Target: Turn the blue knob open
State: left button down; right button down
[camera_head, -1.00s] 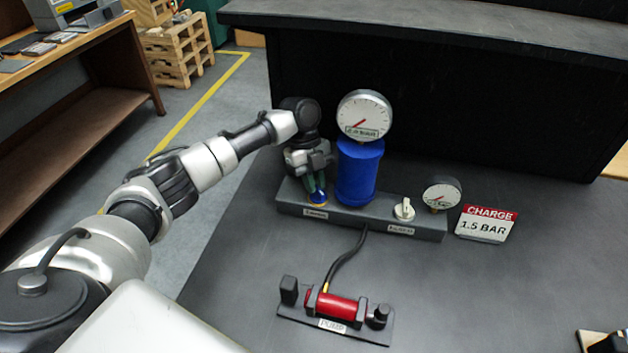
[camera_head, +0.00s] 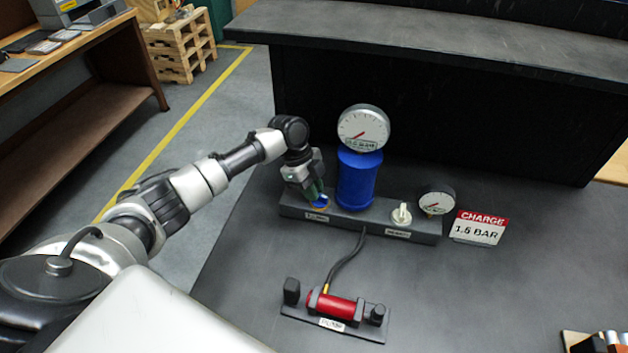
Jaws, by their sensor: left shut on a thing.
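The blue knob (camera_head: 321,203) sits at the left end of the grey valve base (camera_head: 375,219), partly hidden by my left gripper. My left gripper (camera_head: 316,195) points down over the knob and is shut on it. A blue cylinder (camera_head: 356,182) with a large round gauge (camera_head: 363,128) on top stands on the base just right of the gripper. A white knob (camera_head: 401,214) and a smaller gauge (camera_head: 436,201) are further right on the base. My right gripper is not in view.
A red pump (camera_head: 335,306) lies in front, joined to the base by a black hose (camera_head: 346,262). A sign (camera_head: 479,228) reading "CHARGE" stands right of the base. A dark raised shelf (camera_head: 450,40) is behind.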

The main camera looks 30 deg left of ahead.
pick_arm(q)
jog(key=shift+s+r+n+t+p, duration=0.1)
jog(key=shift+n+t+p, duration=0.25)
jog(key=shift+n+p, duration=0.35)
jog(key=shift+s+r+n+t+p, duration=0.1)
jog(key=shift+n+t+p, duration=0.3)
jog(key=shift+n, duration=0.4)
jog(key=shift+f, duration=0.1)
jog(key=c, duration=1.1)
grip_release()
jog(key=shift+c, duration=0.2)
jog(key=b+v, duration=0.2)
jog(key=v, duration=0.8)
jog(key=shift+r, duration=0.35)
jog(key=shift+s+f, duration=0.1)
jog(key=shift+s, duration=0.05)
